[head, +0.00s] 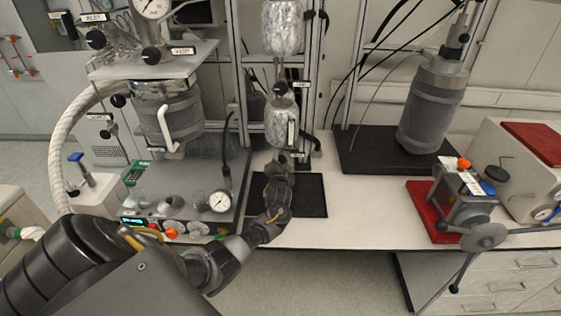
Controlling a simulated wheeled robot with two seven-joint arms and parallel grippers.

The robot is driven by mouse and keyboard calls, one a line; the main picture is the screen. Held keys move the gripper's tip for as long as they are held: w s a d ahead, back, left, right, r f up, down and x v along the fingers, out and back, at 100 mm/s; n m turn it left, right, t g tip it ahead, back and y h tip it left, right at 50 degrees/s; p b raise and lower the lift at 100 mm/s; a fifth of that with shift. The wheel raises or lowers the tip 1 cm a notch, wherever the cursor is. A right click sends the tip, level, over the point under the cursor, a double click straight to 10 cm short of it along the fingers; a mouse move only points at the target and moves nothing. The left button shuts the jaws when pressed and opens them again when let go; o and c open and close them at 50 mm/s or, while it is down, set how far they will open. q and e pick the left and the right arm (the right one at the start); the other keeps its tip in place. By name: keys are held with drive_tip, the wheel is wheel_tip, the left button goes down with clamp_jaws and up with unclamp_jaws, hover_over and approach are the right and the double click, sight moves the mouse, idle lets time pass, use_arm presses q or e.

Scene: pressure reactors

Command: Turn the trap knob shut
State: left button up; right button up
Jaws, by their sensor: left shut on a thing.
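The foil-wrapped trap (279,122) hangs on the metal frame at the middle of the head view. A black knob (281,88) with a small white label (301,86) beside it sits above this trap, below a second foil-wrapped vessel (282,28). My left gripper (279,156) reaches up in front of the trap's lower end. It is shut on what appears to be the trap knob, which the hand mostly hides. The knob's angle cannot be read. My right gripper is out of view.
A reactor stand (166,70) with knobs and a hose is at left, above a console with a gauge (220,201). A grey cylinder (432,105) stands on a black mat (367,160). White bench (360,215) is clear at the front.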

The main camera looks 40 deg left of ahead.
use_arm(q)
drive_tip(key=o, duration=1)
drive_tip(key=shift+c, duration=0.2)
drive_tip(key=b+v, duration=0.2)
drive_tip(key=v, duration=0.8)
drive_tip(key=shift+s+d, duration=0.25)
drive_tip(key=shift+d, duration=0.05)
